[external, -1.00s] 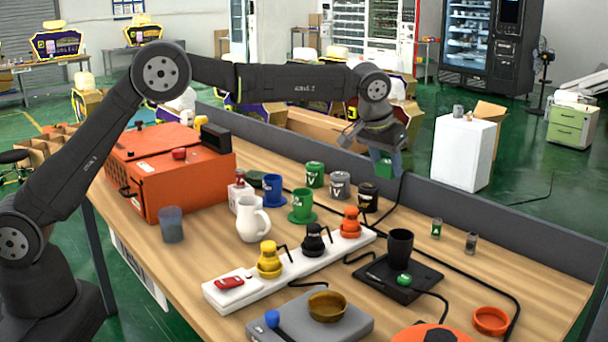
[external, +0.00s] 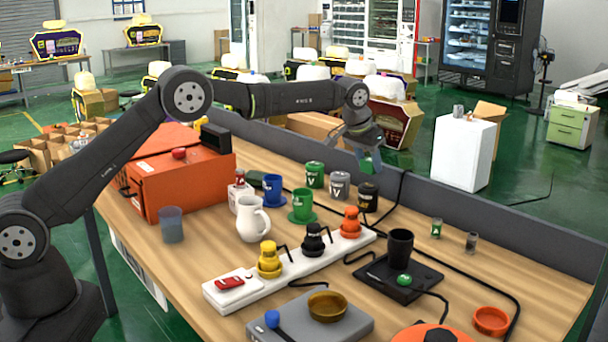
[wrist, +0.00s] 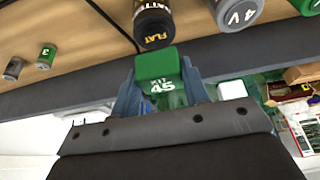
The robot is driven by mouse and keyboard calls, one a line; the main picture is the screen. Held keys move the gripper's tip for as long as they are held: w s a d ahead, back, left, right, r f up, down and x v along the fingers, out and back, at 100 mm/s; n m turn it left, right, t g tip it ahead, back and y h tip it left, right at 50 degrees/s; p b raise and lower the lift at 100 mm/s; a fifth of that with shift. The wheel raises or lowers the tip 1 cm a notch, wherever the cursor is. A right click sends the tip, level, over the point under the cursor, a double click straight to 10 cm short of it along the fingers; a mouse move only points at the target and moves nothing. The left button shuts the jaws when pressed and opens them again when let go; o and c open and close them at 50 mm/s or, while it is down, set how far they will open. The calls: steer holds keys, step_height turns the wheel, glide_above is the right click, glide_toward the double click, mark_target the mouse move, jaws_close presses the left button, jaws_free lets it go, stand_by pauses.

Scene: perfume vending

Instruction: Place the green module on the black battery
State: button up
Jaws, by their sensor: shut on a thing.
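My gripper (wrist: 158,95) is shut on the green module (wrist: 158,64), a rounded block marked "KIT 45", held between the blue-grey fingers. In the external view my gripper (external: 370,163) is above the far edge of the table, behind the batteries; the module is mostly hidden there. The black battery (external: 368,197) stands upright at the end of a row of canisters. In the wrist view the black battery (wrist: 153,24), with a yellow "FLAT" label, appears just beyond the module.
A grey canister (external: 340,185) and a green canister (external: 315,174) stand left of the black battery. A grey partition (external: 480,226) runs along the table's back edge. A black cable lies right of the battery. Two small cylinders stand further right.

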mark_target(368, 172)
steer(key=shift+f, duration=1.8)
steer(key=shift+f, duration=0.1)
steer(key=o, duration=1)
steer(key=shift+c, duration=0.2)
steer(key=shift+s+a+r, duration=0.1)
steer(key=shift+s+r, duration=0.05)
steer(key=shift+r, duration=0.35)
steer(key=v, duration=1.1)
